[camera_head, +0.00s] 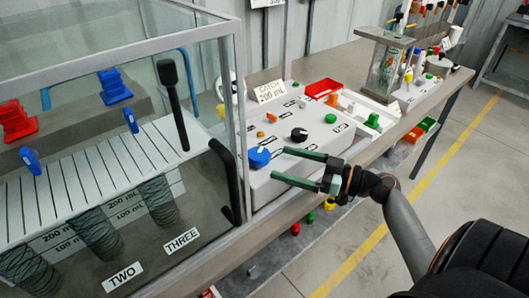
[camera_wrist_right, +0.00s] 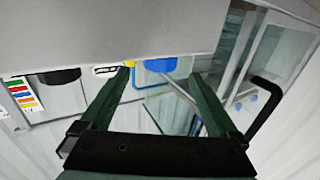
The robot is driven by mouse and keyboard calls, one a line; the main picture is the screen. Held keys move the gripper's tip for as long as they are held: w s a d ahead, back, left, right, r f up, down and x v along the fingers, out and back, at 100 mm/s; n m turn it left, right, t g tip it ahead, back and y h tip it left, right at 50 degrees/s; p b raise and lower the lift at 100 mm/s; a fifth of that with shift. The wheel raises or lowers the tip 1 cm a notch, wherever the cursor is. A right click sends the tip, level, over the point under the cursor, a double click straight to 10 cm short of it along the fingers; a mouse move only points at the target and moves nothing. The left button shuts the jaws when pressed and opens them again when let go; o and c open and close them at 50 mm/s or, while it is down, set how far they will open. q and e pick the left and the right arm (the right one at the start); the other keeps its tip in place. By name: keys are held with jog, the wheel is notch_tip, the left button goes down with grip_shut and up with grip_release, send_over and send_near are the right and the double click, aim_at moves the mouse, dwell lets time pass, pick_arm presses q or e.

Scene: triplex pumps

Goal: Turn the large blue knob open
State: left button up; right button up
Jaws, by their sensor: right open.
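The large blue knob (camera_head: 259,157) sits on the white control box (camera_head: 330,150), at its left front corner near the glass case. My right gripper (camera_head: 279,163) comes in from the right with its two long green fingers spread apart, one above the other in the head view. The fingertips point at the knob and end just to the right of it, with nothing between them. In the right wrist view the knob (camera_wrist_right: 160,65) shows beyond the fingertips (camera_wrist_right: 160,76), between the two fingers, partly cut off by a grey surface. My left gripper is not in view.
A black knob (camera_head: 299,134) and an orange knob (camera_head: 271,117) stand on the same box. The glass case (camera_head: 120,60) with a black handle (camera_head: 226,180) is close on the left. The floor on the right is clear.

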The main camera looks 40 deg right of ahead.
aim_at(269, 159)
jog(key=p+x, duration=0.1)
jog(key=x, duration=0.3)
jog(key=shift+w+a+r, duration=0.15)
jog(key=shift+w, duration=0.1)
jog(key=shift+w+a, duration=0.4)
jog(key=shift+w, duration=0.15)
jog(key=shift+c, duration=0.3)
jog(key=c, duration=1.3)
